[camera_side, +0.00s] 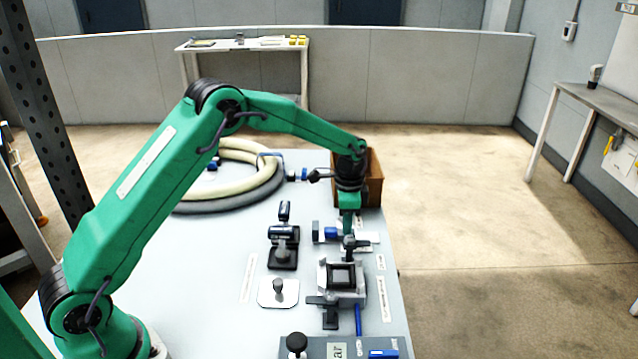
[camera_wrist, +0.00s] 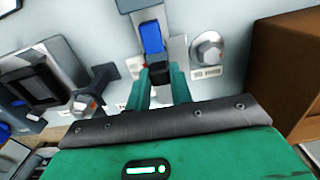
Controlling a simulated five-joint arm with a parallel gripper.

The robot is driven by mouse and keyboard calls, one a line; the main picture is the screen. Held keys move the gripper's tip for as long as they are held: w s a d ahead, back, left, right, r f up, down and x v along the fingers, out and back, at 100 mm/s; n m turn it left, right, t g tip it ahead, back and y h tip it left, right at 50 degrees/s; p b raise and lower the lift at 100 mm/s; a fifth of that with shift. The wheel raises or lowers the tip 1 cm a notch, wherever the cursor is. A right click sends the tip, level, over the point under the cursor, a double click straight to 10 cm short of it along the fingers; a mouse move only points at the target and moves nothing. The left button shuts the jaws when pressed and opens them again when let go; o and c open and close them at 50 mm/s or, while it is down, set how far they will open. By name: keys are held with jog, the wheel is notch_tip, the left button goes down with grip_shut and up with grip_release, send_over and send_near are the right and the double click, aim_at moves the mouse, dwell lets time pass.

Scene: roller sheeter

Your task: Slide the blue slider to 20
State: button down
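A blue block (camera_wrist: 151,37), which looks like the blue slider, sits on a grey metal mount just beyond my fingertips in the wrist view. In the side view a small blue part (camera_side: 331,232) shows just left of my gripper (camera_side: 348,230), low over the table. In the wrist view my gripper (camera_wrist: 160,70) has its two green fingers spread, with a small black piece between their tips. I cannot tell whether they touch it. No scale or number is readable. Another blue part (camera_side: 383,354) lies on the grey front panel.
A black-framed square fixture (camera_side: 341,277) stands in front of my gripper. A brown box (camera_side: 374,180) is behind it. A hex-headed knob (camera_wrist: 207,49) is right of the blue block. A black clamp-like device (camera_side: 284,240) stands to the left, and a coiled hose (camera_side: 245,165) lies behind.

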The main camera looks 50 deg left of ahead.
jog(key=shift+w+d, duration=0.9)
jog(key=c, duration=1.2)
grip_release()
jog(key=shift+c, duration=0.2)
jog(key=shift+r, duration=0.1)
notch_tip(320, 180, up, 8)
